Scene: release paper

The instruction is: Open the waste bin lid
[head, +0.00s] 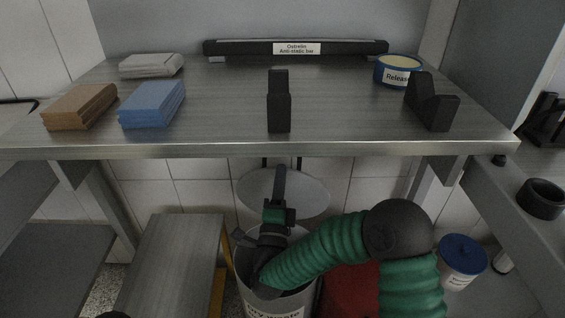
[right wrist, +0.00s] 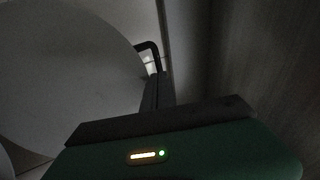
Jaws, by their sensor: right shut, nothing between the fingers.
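The waste bin (head: 271,303) stands on the floor under the table, a pale cylinder with a partly readable label. Its round grey lid (head: 310,190) is raised and tilted up behind the bin opening. My right gripper (head: 279,178) is shut and empty, pointing up in front of the lid. The gripper's dark fingers (right wrist: 152,92) also show in the right wrist view, with the pale lid (right wrist: 70,70) filling the left side. I cannot tell whether the fingers touch the lid. My right arm hides part of the bin's rim. My left gripper is not seen.
The metal table (head: 220,120) hangs over the bin, its front edge above my right gripper. A metal step or bench (head: 175,255) stands left of the bin. A red container (head: 350,290) and a blue-lidded tub (head: 463,255) are to the right.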

